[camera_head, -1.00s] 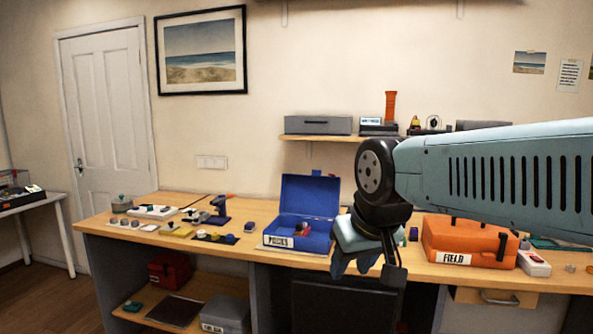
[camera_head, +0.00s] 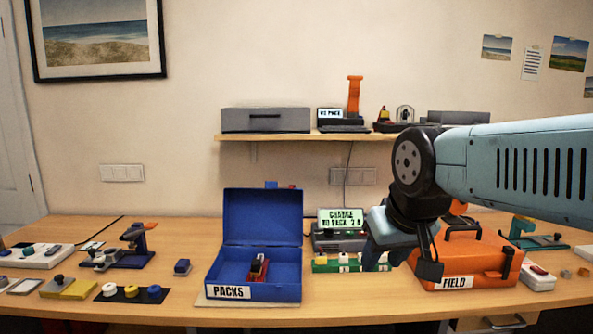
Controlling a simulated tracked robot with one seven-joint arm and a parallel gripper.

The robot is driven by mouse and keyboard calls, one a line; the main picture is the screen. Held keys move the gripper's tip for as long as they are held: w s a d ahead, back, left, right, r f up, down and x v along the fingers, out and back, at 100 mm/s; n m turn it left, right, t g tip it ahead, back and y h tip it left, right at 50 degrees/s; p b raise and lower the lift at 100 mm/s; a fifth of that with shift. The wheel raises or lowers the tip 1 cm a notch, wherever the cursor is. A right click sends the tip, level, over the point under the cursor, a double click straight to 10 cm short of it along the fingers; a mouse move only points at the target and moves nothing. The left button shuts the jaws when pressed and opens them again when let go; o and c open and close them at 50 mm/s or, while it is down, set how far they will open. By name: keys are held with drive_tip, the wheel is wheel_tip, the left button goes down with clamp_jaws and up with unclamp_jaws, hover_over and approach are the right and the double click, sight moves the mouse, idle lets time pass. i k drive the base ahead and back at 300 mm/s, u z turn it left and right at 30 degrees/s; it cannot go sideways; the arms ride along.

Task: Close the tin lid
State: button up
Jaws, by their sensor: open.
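A blue tin (camera_head: 253,291) labelled PACKS stands on the bench left of centre. Its blue lid (camera_head: 262,216) is up, raised at the back. Inside the tin lies a small red and dark item (camera_head: 258,268). My gripper (camera_head: 400,262) hangs to the right of the tin, in front of the charger and the orange case. It is apart from the tin and the lid. Its fingers are spread, with nothing seen between them.
An orange case (camera_head: 480,262) labelled FIELD stands right of my gripper. A charger with a lit screen (camera_head: 340,218) and green-based parts (camera_head: 335,265) sit between tin and case. A small blue block (camera_head: 182,267) lies left of the tin. A shelf (camera_head: 290,136) hangs above.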

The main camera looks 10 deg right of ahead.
sight(271, 215)
drive_tip(key=z, duration=0.1)
drive_tip(key=i, duration=0.85)
drive_tip(key=u, duration=0.1)
